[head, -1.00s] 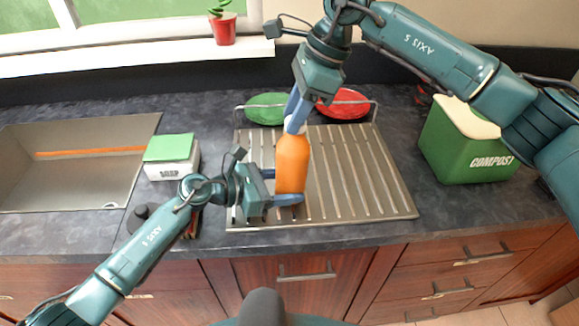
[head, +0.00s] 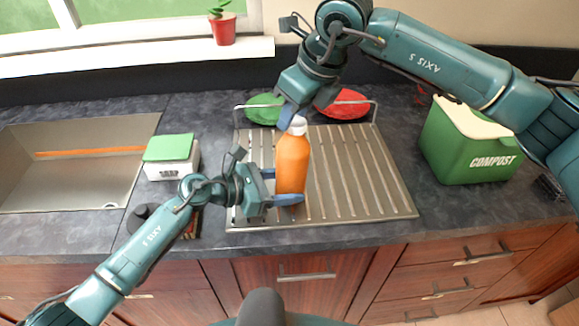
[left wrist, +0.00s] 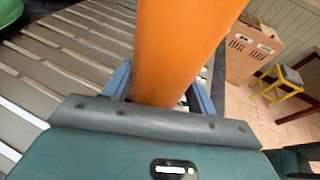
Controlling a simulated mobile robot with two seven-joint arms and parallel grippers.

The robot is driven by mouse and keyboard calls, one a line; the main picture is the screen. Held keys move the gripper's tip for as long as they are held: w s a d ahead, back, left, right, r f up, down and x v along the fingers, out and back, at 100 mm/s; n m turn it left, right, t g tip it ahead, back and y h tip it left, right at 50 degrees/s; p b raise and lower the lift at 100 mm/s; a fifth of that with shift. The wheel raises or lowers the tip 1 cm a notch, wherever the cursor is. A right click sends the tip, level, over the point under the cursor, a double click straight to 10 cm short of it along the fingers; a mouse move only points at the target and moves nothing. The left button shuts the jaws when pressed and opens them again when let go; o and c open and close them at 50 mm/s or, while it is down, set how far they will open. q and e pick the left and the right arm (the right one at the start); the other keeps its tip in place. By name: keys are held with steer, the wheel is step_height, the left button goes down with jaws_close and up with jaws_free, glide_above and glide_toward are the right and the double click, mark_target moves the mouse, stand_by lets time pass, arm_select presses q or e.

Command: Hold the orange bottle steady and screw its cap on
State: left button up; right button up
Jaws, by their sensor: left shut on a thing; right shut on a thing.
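The orange bottle (head: 292,158) stands upright on the ribbed steel drainboard. My left gripper (head: 281,187) is shut around its lower body from the left. In the left wrist view, the orange bottle (left wrist: 180,45) rises between the two blue fingers (left wrist: 160,90). A white cap (head: 298,125) shows at the bottle's top. My right gripper (head: 290,115) comes down from above and is shut on the cap, with its blue fingers partly hiding it. How far the cap sits on the neck cannot be told.
The drainboard (head: 345,180) is clear right of the bottle. A green plate (head: 264,108) and a red plate (head: 343,104) stand behind in a rack. A green compost bin (head: 465,150) is at right, a green-lidded soap box (head: 170,150) at left beside the sink (head: 75,190).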

steer(key=m+h, duration=0.1)
steer(key=m, duration=0.2)
steer(key=m+t+h, duration=0.1)
steer(key=m, duration=0.2)
steer(key=shift+m, duration=0.3)
steer(key=o, duration=1)
steer(key=n+y, duration=0.1)
steer(key=n, duration=0.3)
steer(key=n+g, duration=0.1)
steer(key=n, duration=0.1)
steer(key=n+y, duration=0.1)
steer(key=n, duration=0.2)
steer(key=shift+g+y, duration=0.3)
steer(key=shift+g, duration=0.1)
steer(key=n+g, duration=0.1)
steer(key=n, duration=0.4)
steer(key=shift+g+y, duration=0.3)
steer(key=shift+g, duration=0.1)
steer(key=n+g, duration=0.1)
steer(key=n, duration=0.3)
steer(key=shift+n+g, duration=0.3)
steer(key=shift+g, duration=0.1)
